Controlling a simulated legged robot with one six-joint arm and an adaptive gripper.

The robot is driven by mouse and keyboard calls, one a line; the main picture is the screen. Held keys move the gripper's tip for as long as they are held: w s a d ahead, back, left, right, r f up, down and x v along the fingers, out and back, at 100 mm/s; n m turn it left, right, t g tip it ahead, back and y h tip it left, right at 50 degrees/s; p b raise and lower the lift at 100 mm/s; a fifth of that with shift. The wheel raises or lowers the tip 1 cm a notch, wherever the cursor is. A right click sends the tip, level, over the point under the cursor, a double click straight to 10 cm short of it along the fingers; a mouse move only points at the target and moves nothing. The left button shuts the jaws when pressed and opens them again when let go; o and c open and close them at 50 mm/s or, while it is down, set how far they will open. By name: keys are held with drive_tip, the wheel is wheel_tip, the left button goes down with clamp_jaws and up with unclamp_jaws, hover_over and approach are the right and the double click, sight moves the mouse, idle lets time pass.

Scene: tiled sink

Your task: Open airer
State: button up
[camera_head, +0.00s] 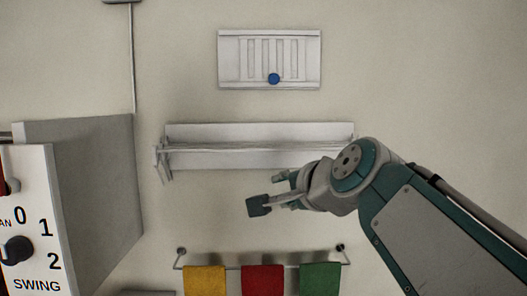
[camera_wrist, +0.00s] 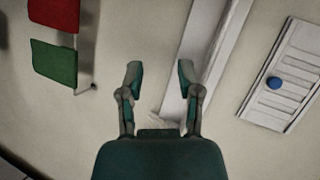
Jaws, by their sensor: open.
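The airer (camera_head: 215,133) looks like a long white rack on the wall, folded flat, with a rail along its front and a bracket at its left end. Its right end is partly behind my arm. My gripper (camera_head: 270,190) is open and empty, just below the airer in the head view. In the wrist view the airer (camera_wrist: 213,50) runs slanting past the right finger of my gripper (camera_wrist: 160,75), which overlaps part of it. Nothing is between the fingers, and I cannot tell whether they touch the airer.
Above it is a white slatted panel (camera_head: 312,60) with a blue knob (camera_head: 274,78). Below hang yellow (camera_head: 204,280), red (camera_head: 262,280) and green (camera_head: 319,279) towels on a rail. A grey box (camera_head: 95,190) with a dial (camera_head: 18,250) juts out at left.

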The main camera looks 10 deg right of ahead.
sight(264, 151)
wheel_tip(264, 151, up, 7)
drive_tip(key=w+m+t, duration=0.2)
drive_tip(key=w+m, duration=0.1)
drive_tip(key=x, duration=1)
drive_tip(key=shift+w+d+f, duration=0.15)
drive_tip(key=shift+d, duration=0.55)
clamp_jaws()
